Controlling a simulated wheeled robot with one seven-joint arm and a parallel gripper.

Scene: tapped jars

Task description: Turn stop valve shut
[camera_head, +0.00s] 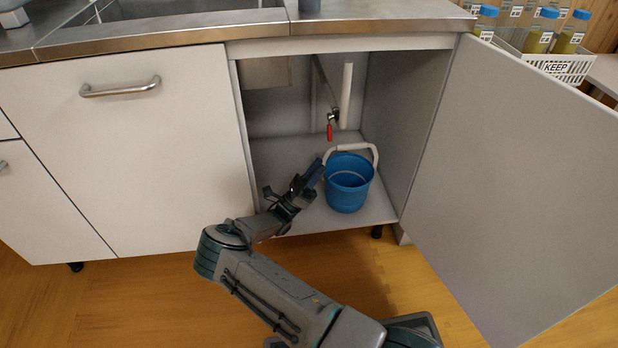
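The stop valve (333,116) sits at the lower end of a thin metal pipe inside the open sink cabinet. Its red lever (330,131) points downward. My gripper (315,172) is inside the cabinet opening, below and a little left of the lever and apart from it in the picture. Its tip appears close to the left side of the blue bucket; I cannot tell whether they touch. The fingers are dark and small, so whether they are open or shut does not show. I see nothing held.
A white vertical pipe (346,95) is right of the valve. The open door (520,170) flanks the right. A crate (560,66) marked KEEP holds jars.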

